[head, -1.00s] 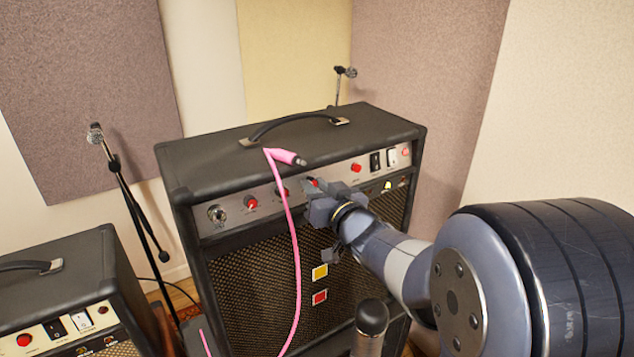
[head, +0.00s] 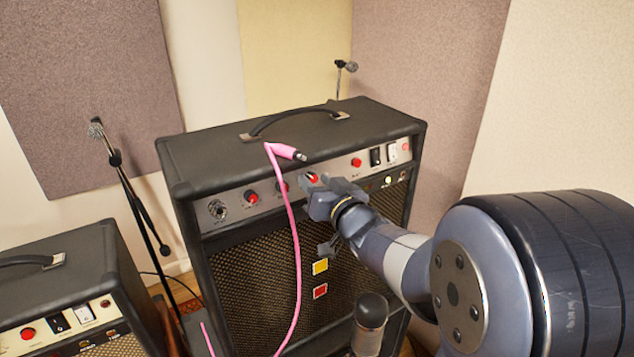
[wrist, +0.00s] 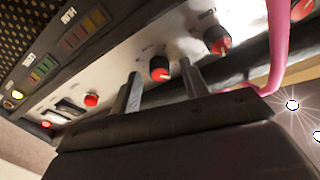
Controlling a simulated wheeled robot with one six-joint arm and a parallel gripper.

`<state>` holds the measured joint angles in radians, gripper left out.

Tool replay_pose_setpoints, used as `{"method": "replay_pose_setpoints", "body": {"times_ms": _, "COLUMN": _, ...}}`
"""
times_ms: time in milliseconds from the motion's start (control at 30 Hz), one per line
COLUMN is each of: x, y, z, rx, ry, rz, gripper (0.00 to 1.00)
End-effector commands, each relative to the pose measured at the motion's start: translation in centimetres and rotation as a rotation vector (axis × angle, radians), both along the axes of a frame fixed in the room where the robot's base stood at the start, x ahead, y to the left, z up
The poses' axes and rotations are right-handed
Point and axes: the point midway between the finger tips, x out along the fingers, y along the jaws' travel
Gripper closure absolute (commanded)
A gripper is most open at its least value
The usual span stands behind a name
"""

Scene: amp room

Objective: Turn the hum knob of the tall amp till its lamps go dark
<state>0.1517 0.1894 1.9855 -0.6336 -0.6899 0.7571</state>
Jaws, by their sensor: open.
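The tall amp (head: 290,120) stands in the middle of the head view, with a row of red-capped knobs on its silver panel. My gripper (head: 316,190) is open at the panel, by the third knob from the left (head: 312,177). In the wrist view that knob (wrist: 160,68) sits between the two fingers (wrist: 163,86), with a gap on each side. Its printed label is too small to read. A strip marked HUM (wrist: 70,15) has a row of lamps (wrist: 86,28) beside it, in dull red, orange and green. I cannot tell how brightly they are lit.
A pink cable (head: 296,240) hangs over the amp's front, left of my gripper; its plug lies near the top edge. Two more knobs (head: 251,197) are to the left. A fourth knob (head: 357,162) and switches (head: 376,156) are right. A smaller amp (head: 70,270) stands left.

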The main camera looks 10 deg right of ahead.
Motion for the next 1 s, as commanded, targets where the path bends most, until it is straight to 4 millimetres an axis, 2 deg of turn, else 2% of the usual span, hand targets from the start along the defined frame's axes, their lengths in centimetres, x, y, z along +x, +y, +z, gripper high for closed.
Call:
{"method": "replay_pose_setpoints", "body": {"times_ms": 167, "x": -1.8, "y": -0.5, "z": 0.1, "rx": -0.002, "ry": -0.002, "rz": -0.001, "gripper": 0.57}}
{"method": "replay_pose_setpoints", "body": {"times_ms": 400, "x": -6.0, "y": -1.5, "z": 0.2, "rx": -0.001, "ry": -0.003, "rz": -0.004, "gripper": 0.57}}
{"method": "replay_pose_setpoints", "body": {"times_ms": 600, "x": -8.9, "y": -2.2, "z": 0.3, "rx": -0.001, "ry": -0.002, "rz": -0.004, "gripper": 0.57}}
{"method": "replay_pose_setpoints", "body": {"times_ms": 800, "x": -10.2, "y": -2.5, "z": 0.2, "rx": 0.000, "ry": -0.001, "rz": -0.001, "gripper": 0.57}}
{"method": "replay_pose_setpoints", "body": {"times_ms": 1000, "x": -10.4, "y": -2.5, "z": 0.2, "rx": 0.000, "ry": -0.001, "rz": 0.000, "gripper": 0.57}}
